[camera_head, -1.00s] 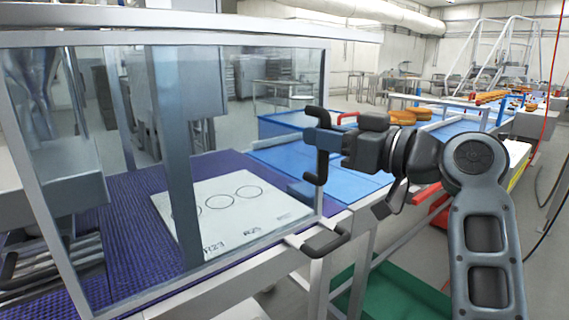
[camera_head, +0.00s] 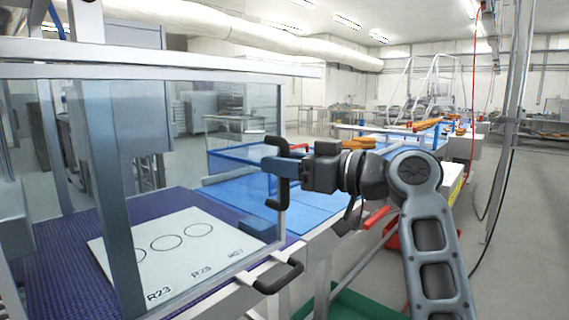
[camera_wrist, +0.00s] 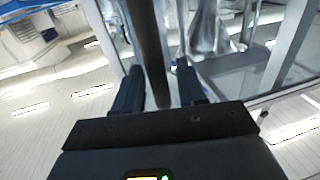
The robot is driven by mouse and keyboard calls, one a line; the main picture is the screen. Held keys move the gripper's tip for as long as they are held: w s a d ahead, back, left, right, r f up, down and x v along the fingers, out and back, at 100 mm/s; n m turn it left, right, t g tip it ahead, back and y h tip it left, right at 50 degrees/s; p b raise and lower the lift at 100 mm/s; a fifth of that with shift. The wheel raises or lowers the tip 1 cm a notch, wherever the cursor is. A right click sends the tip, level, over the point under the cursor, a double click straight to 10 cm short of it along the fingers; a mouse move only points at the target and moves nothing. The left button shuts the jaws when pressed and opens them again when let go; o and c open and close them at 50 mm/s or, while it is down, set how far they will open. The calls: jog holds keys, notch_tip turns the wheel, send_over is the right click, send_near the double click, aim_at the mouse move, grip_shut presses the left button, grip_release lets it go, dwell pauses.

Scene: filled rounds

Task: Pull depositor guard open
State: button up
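The depositor guard (camera_head: 215,125) is a clear panel with a pale metal frame at the left of the head view. It looks shut over the belt. A black upright bar handle (camera_head: 281,196) is at its right edge. My gripper (camera_head: 277,163) is at this handle, with its blue fingers around the bar's upper part. In the wrist view the dark bar (camera_wrist: 147,40) runs between my two fingers (camera_wrist: 162,85). It lies close to the left finger, with a narrow gap seeming to show on the right. My gripper looks open. The exact contact is hidden.
A second black handle (camera_head: 283,278) sticks out below the guard. Behind the panel, a white board (camera_head: 205,262) with circles lies on a purple belt (camera_head: 62,250). A blue conveyor (camera_head: 310,206) runs back right. A grey post (camera_head: 505,140) stands right; the floor there is mostly clear.

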jog(key=shift+d, duration=0.1)
jog(key=b+v, duration=0.1)
jog(key=v, duration=0.6)
jog(key=shift+s+d, duration=0.2)
jog(key=shift+d, duration=0.05)
